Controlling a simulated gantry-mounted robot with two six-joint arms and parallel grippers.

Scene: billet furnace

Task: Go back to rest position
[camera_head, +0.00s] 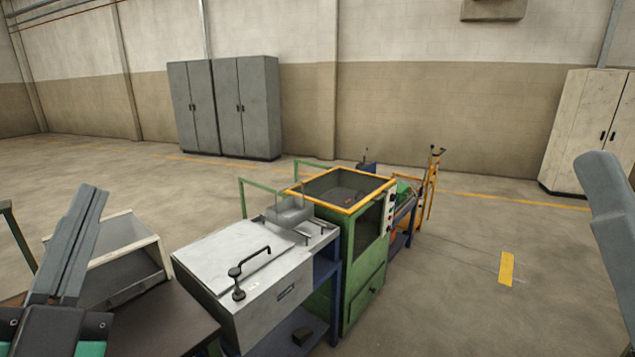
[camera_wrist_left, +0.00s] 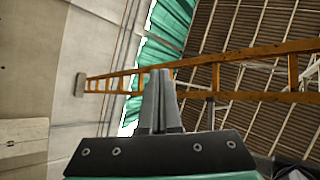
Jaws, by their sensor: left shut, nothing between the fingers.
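My left gripper (camera_head: 92,192) is raised at the left of the head view, with its two grey fingers together and pointing up. The fingers are shut and empty. In the left wrist view the gripper (camera_wrist_left: 159,72) points up toward the roof, with nothing between the fingers. A grey part of my right gripper (camera_head: 606,205) shows at the right edge of the head view. Most of it is cut off, so I cannot tell if it is open.
A grey box with a black-handled lid (camera_head: 222,258) stands beside a green machine with an orange-framed top (camera_head: 366,262). A clear-sided bin (camera_head: 120,262) sits on a dark table (camera_head: 168,325) near my left gripper. Grey cabinets (camera_head: 245,105) stand behind.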

